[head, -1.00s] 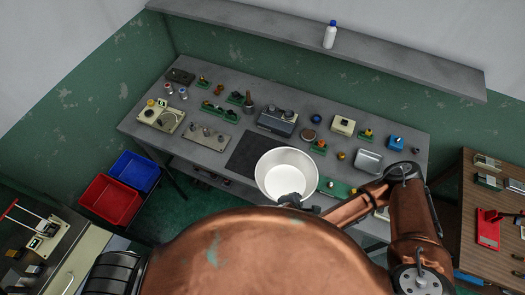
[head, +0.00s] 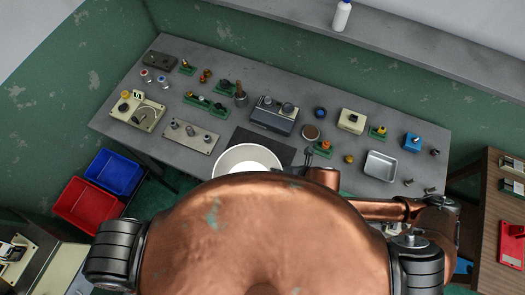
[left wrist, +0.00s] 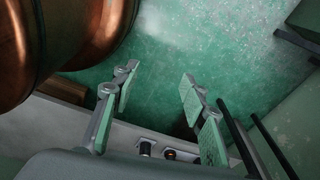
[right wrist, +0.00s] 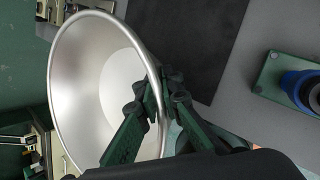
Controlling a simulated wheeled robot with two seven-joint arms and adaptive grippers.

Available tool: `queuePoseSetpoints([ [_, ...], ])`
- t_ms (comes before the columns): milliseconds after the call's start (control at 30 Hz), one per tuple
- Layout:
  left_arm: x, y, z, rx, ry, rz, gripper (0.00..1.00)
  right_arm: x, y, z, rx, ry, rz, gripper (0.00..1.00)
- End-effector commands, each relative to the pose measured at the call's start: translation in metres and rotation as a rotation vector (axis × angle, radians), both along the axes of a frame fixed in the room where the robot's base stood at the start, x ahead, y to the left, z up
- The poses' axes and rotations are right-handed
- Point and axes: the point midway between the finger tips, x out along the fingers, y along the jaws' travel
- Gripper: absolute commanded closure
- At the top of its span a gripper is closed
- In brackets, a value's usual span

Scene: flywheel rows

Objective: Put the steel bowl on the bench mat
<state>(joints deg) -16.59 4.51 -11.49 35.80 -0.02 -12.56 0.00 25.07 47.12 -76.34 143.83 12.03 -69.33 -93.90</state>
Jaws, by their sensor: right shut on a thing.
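The steel bowl (head: 247,156) shows in the head view at the front edge of the bench, its lower part hidden behind my copper body. It overlaps the front of the dark bench mat (head: 268,144) in the picture. In the right wrist view my right gripper (right wrist: 158,88) is shut on the rim of the steel bowl (right wrist: 78,75), which looks tilted there. The bench mat (right wrist: 190,45) lies beyond the bowl in that view, and the bowl appears held above the bench. My left gripper (left wrist: 158,78) is open and empty, with floor beyond it.
Behind the mat stands a dark blue box with knobs (head: 273,115). Red (head: 88,205) and blue (head: 115,172) bins stand left of the bench.

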Motion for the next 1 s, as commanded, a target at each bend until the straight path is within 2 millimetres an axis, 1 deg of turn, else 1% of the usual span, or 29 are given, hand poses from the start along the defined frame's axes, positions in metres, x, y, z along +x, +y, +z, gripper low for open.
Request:
queuePoseSetpoints([
  [33, -0.005, 0.000, -0.010, 0.001, 0.006, 0.001, 0.60, 0.006, 0.000, -0.004, 0.003, -0.005, 0.003, 1.00],
  [167, -0.019, 0.001, -0.031, 0.000, 0.022, 0.004, 0.60, 0.021, -0.001, -0.015, 0.001, -0.005, 0.001, 1.00],
  [300, -0.033, 0.002, -0.053, 0.002, 0.042, 0.007, 0.60, 0.043, -0.003, -0.025, 0.001, -0.003, -0.002, 1.00],
  [400, -0.031, 0.002, -0.043, 0.003, 0.041, 0.007, 0.60, 0.065, -0.005, -0.028, -0.002, 0.000, -0.006, 1.00],
  [500, -0.023, 0.002, -0.038, 0.002, 0.030, 0.005, 0.60, 0.087, -0.004, -0.036, 0.001, -0.001, -0.004, 1.00],
  [600, -0.014, 0.001, -0.037, 0.001, 0.017, 0.003, 0.60, 0.102, -0.005, -0.057, 0.000, 0.003, -0.004, 1.00],
  [700, -0.008, 0.001, -0.035, 0.001, 0.009, 0.002, 0.60, 0.116, -0.004, -0.073, 0.002, 0.002, -0.002, 1.00],
  [800, -0.006, 0.001, -0.035, 0.001, 0.007, 0.002, 0.60, 0.125, -0.004, -0.085, 0.002, 0.002, 0.000, 1.00],
  [1000, -0.010, 0.001, -0.035, 0.001, 0.012, 0.002, 0.60, 0.135, -0.005, -0.096, 0.001, 0.000, 0.000, 1.00],
])
